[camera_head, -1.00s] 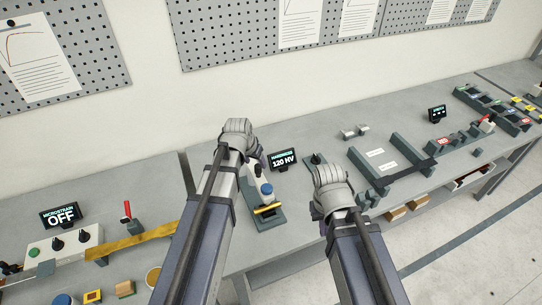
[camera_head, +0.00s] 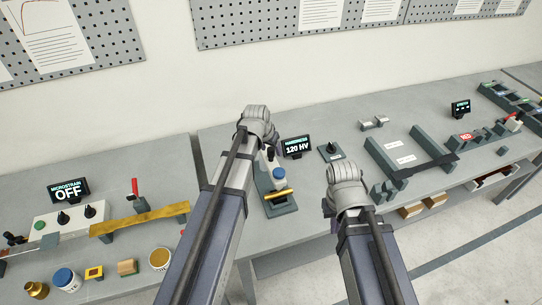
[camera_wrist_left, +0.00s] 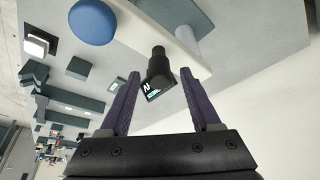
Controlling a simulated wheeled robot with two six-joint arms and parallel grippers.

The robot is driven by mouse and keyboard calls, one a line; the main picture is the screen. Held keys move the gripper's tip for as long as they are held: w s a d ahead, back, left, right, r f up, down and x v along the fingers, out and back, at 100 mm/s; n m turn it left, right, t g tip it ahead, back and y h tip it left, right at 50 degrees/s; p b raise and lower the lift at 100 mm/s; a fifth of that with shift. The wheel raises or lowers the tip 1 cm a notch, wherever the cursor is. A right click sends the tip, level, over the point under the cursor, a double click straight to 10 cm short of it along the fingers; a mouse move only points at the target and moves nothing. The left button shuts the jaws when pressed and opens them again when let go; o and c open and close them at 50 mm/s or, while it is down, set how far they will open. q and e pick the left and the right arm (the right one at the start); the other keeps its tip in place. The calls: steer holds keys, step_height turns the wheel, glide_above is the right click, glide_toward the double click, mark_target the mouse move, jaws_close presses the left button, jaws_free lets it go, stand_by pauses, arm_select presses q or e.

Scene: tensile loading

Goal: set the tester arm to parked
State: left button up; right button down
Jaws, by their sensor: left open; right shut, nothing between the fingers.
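The hardness tester (camera_head: 272,200) stands on the bench, with a pale upright body, a blue cap (camera_head: 279,173) and a brass-coloured bar across its base. Its display (camera_head: 297,147) reads 120 HV. My left gripper (camera_head: 258,125) is over the tester's upper part in the head view, its fingers hidden there. In the left wrist view its fingers (camera_wrist_left: 165,95) are open, with a black knob-like part (camera_wrist_left: 158,65) of the tester in the gap. I cannot tell if they touch. The blue cap (camera_wrist_left: 92,21) shows beside it. My right gripper (camera_head: 346,188) is right of the tester, fingers hidden.
A small dark switch box (camera_head: 331,151) is behind my right gripper. A grey rack (camera_head: 420,150) stands further right. At left are a MICROSTRAIN display (camera_head: 68,190) reading OFF, a brass beam (camera_head: 140,218) and a red lever (camera_head: 135,187).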

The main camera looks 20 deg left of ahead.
arm_select(q)
steer(key=shift+w+f, duration=0.2)
steer(key=shift+f, duration=0.3)
steer(key=shift+c, duration=0.3)
jaws_close()
stand_by(0.8)
